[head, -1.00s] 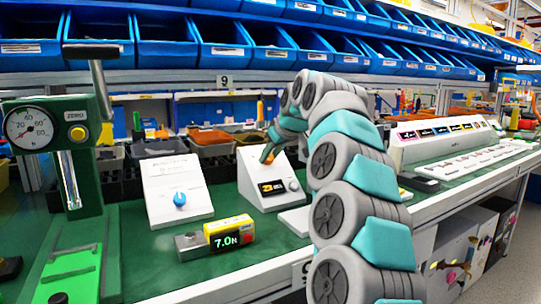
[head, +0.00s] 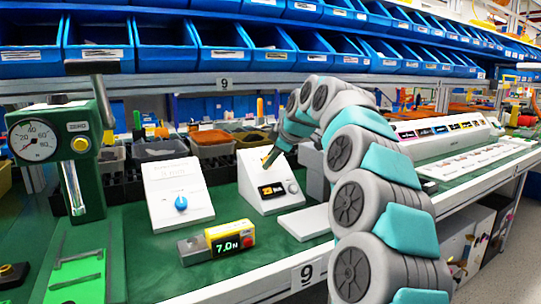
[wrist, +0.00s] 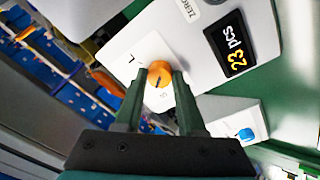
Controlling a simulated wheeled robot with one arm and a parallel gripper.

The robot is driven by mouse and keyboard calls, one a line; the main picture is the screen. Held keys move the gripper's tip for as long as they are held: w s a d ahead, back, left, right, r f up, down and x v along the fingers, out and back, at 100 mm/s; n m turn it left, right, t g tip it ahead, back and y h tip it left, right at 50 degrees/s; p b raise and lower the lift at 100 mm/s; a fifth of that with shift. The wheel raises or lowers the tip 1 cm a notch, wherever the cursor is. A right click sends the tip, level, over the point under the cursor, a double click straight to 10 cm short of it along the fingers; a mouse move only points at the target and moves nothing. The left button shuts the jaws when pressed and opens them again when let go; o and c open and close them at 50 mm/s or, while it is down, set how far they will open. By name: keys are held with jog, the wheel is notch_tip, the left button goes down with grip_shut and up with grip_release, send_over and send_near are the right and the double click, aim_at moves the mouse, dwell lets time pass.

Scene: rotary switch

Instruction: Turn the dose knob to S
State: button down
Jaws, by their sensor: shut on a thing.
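The orange dose knob (wrist: 160,70) shows in the wrist view on a white plate with the letters L and S beside it. A dark pointer line on the knob is partly visible; I cannot tell exactly which mark it faces. My gripper (wrist: 159,76) is shut on the knob, one dark green finger on each side. In the head view, my gripper (head: 269,161) reaches down to the top of the white sloped device (head: 258,190), and the knob is mostly hidden there.
Left of the device stands a white box with a blue knob (head: 181,203). A yellow meter (head: 230,237) reading 7.0 N lies in front. A green press with a gauge (head: 33,140) stands far left. Bins (head: 212,142) line the back. A flat white pad (head: 305,222) lies right.

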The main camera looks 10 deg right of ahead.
jog(key=shift+n+g, duration=0.3)
jog(key=shift+n, duration=2)
jog(key=c, duration=0.5)
grip_release()
jog(key=v, duration=0.7)
jog(key=shift+s+d+r+b, duration=0.2)
jog(key=shift+s+d+b, duration=0.1)
jog(key=shift+b, duration=0.1)
